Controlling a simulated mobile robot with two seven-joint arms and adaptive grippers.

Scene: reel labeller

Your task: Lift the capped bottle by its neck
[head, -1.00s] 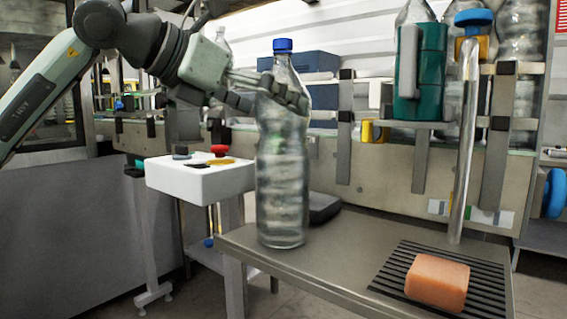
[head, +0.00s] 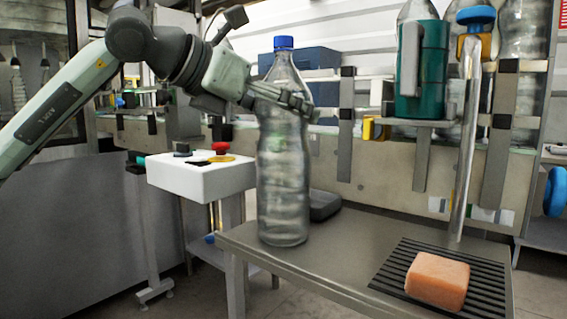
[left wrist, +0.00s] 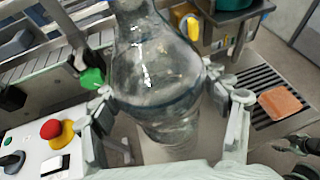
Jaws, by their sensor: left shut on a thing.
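The clear bottle (head: 283,190) with a blue cap (head: 284,43) stands upright at the left end of the metal table, its base at the tabletop. My left gripper (head: 290,98) is shut on it from the left, its fingers around the bottle's shoulder, below the cap and narrow neck. In the left wrist view the bottle (left wrist: 155,75) fills the middle, between the two fingers of my left gripper (left wrist: 168,98); the cap is out of frame there.
An orange block (head: 438,279) lies on a black ribbed mat (head: 488,268) at the table's right. A metal post (head: 467,150) rises behind it. A white control box (head: 200,176) with a red button stands left of the bottle. A teal container (head: 421,70) sits on a shelf behind.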

